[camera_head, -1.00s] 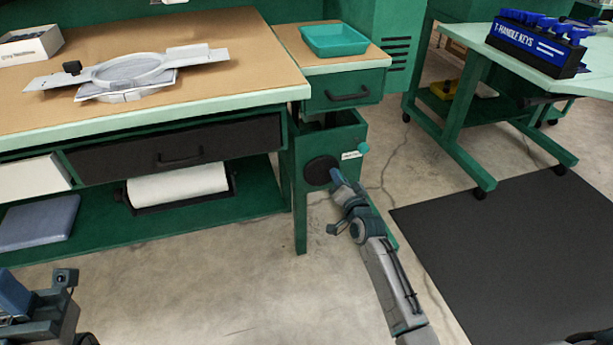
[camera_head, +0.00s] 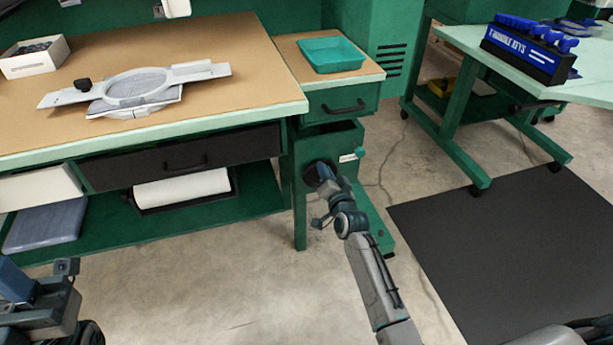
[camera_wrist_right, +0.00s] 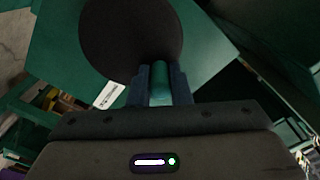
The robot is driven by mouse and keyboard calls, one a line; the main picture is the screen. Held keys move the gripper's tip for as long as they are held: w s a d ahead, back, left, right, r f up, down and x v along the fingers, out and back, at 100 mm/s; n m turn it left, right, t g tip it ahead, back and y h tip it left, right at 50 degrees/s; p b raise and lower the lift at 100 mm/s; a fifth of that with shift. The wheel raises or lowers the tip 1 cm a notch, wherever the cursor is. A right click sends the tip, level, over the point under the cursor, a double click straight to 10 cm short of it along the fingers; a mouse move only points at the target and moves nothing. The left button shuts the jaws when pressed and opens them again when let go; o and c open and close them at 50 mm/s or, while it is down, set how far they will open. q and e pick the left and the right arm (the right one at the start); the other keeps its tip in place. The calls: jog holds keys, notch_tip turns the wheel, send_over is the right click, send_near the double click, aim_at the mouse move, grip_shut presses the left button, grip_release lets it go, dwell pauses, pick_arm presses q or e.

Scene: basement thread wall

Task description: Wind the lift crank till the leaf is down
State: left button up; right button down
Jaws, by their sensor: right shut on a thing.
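The leaf (camera_head: 291,47) is the small tan-topped side surface at the right end of the bench, with a green drawer under it. Below it, a green housing (camera_head: 345,137) carries the lift crank, a black disc (camera_head: 311,171) with a teal handle. In the right wrist view the disc (camera_wrist_right: 130,38) fills the top and the handle (camera_wrist_right: 159,82) stands between my fingers. My right gripper (camera_wrist_right: 160,86) is shut on that handle; in the head view my right gripper (camera_head: 326,177) partly covers the disc. My left gripper (camera_head: 68,268) is at the lower left, away from the crank; its jaws are unclear.
A teal tray (camera_head: 333,54) sits on the leaf. The bench (camera_head: 240,100) holds a grey ring-shaped frame (camera_head: 135,90) and a white box (camera_head: 35,57). A black mat (camera_head: 510,250) and a table with T-handle keys (camera_head: 528,48) are right. The floor before the crank is clear.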

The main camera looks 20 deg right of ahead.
aim_at(309, 178)
jog(key=shift+s+a+f, duration=0.1)
jog(key=shift+a+f, duration=0.15)
jog(key=shift+a, duration=0.3)
jog(key=shift+a+f, duration=0.2)
jog(key=shift+a, duration=0.3)
jog(key=a+f+b, duration=0.2)
jog(key=f, duration=0.1)
jog(key=shift+s+f+b, duration=0.1)
jog(key=shift+s+b, duration=0.05)
jog(key=shift+b, duration=0.15)
jog(key=shift+a+f, duration=0.15)
jog(key=shift+f, duration=0.05)
jog(key=c, duration=1.6)
grip_release()
jog(key=shift+o, duration=1.4)
jog(key=shift+d, duration=0.25)
jog(key=shift+w+d, duration=0.1)
jog(key=shift+w, duration=0.1)
jog(key=shift+r, duration=0.2)
